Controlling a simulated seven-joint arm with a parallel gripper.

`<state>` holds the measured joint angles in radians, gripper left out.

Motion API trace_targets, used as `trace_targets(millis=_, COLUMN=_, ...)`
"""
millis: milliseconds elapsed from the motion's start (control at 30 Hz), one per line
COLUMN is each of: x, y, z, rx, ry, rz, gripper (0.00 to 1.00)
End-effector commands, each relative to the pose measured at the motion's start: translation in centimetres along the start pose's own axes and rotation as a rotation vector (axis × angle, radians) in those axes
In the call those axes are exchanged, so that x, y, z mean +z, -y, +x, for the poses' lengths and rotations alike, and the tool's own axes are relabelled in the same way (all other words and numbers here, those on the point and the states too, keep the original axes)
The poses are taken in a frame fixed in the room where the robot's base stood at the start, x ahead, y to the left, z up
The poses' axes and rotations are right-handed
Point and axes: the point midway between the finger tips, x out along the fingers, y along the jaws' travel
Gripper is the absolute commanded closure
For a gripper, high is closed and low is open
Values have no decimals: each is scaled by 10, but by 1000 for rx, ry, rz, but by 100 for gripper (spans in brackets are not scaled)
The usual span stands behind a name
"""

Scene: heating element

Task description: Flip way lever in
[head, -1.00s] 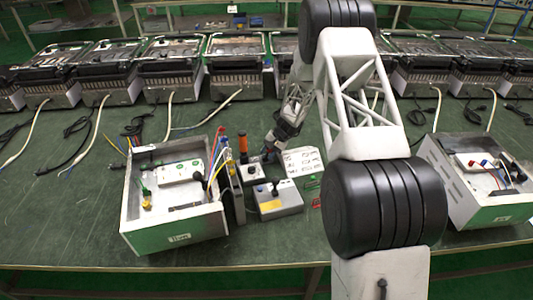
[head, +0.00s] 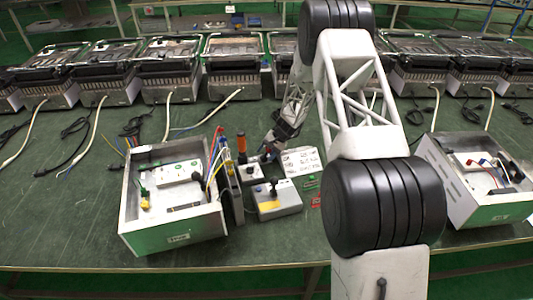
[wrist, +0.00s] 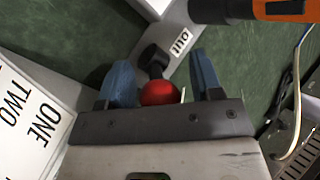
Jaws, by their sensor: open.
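My gripper (wrist: 161,78) has two blue fingers, set apart, pointing at a small grey box (wrist: 218,55) with a label. A black lever (wrist: 153,58) and a red round knob (wrist: 158,92) show in the gap between the fingers. I cannot tell whether the fingers touch either one. In the head view my gripper (head: 267,153) is low over the small grey box (head: 251,174). A second grey box (head: 275,199) with a black lever (head: 273,188) stands in front of it.
An open metal casing (head: 140,205) with wires is at left, another (head: 500,208) at right.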

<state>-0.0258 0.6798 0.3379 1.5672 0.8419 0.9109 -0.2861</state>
Motion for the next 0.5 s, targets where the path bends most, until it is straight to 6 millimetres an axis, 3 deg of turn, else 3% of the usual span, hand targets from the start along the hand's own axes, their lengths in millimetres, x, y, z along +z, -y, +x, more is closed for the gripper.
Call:
trace_targets(millis=267, x=0, y=0, z=-11, rx=-1, ry=-1, rz=0, gripper=41)
trace_targets(millis=500, x=0, y=0, z=-40, rx=-1, ry=-2, rz=-1, gripper=41)
